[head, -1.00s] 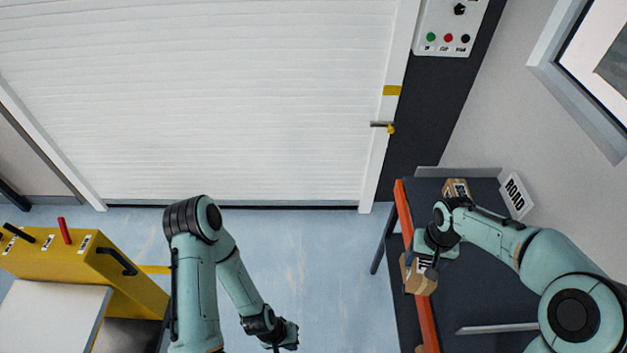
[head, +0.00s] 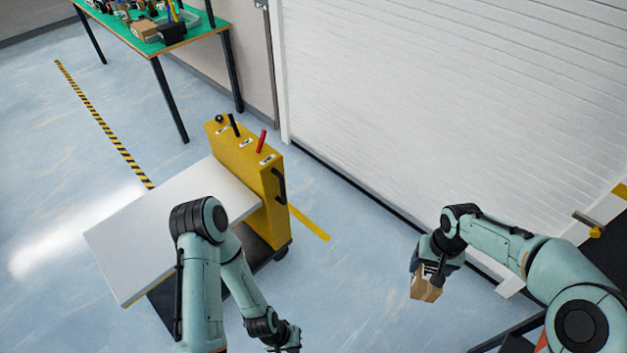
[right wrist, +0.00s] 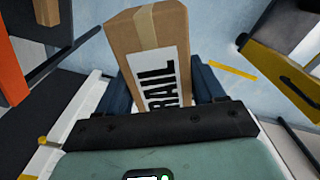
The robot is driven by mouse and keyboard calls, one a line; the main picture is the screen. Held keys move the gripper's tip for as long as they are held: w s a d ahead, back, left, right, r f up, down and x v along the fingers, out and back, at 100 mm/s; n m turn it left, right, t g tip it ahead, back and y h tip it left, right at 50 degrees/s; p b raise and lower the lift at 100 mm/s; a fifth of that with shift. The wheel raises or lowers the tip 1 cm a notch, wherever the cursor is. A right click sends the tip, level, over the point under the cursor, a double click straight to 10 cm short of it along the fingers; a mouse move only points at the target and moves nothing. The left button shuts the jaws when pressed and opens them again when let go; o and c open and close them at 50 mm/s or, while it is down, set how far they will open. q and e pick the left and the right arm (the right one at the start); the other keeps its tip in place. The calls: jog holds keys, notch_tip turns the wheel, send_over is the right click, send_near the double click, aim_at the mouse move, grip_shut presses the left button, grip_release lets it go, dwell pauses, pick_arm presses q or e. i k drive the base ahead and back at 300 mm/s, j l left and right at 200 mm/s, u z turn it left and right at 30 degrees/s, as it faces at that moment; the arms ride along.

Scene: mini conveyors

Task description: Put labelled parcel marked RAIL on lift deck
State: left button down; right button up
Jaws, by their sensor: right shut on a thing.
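The RAIL parcel (head: 426,289) is a small brown cardboard box with a tape strip. In the right wrist view its white label (right wrist: 160,84) reads RAIL. My right gripper (head: 438,272) is shut on it and holds it in the air above the floor. The lift deck (head: 165,228) is a flat light-grey platform on a yellow lift cart (head: 240,160) in the head view, left of the parcel and well apart from it. My left gripper (head: 290,343) hangs empty near the bottom edge; its fingers are too small and dark to judge.
The yellow cart has black and red levers and a side handle. A green-topped table (head: 165,25) with boxes and tools stands at the upper left. A white shutter door (head: 450,100) fills the upper right. Blue floor (head: 350,250) lies open between cart and parcel.

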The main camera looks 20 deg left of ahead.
aim_at(148, 247)
jog(key=j+u, duration=0.2)
jog(key=u, duration=0.15)
jog(key=j+u, duration=0.45)
jog(key=u, duration=0.25)
jog(key=i+j+u, duration=0.15)
jog(key=j+u, duration=0.15)
jog(key=i+j+u, duration=0.15)
jog(key=j+u, duration=0.15)
jog(key=j, duration=0.2)
jog(key=i+j, duration=0.25)
jog(key=j, duration=0.2)
jog(key=i+j+u, duration=0.15)
jog(key=j, duration=0.3)
jog(key=i+j, duration=0.35)
jog(key=k+j+u, duration=0.05)
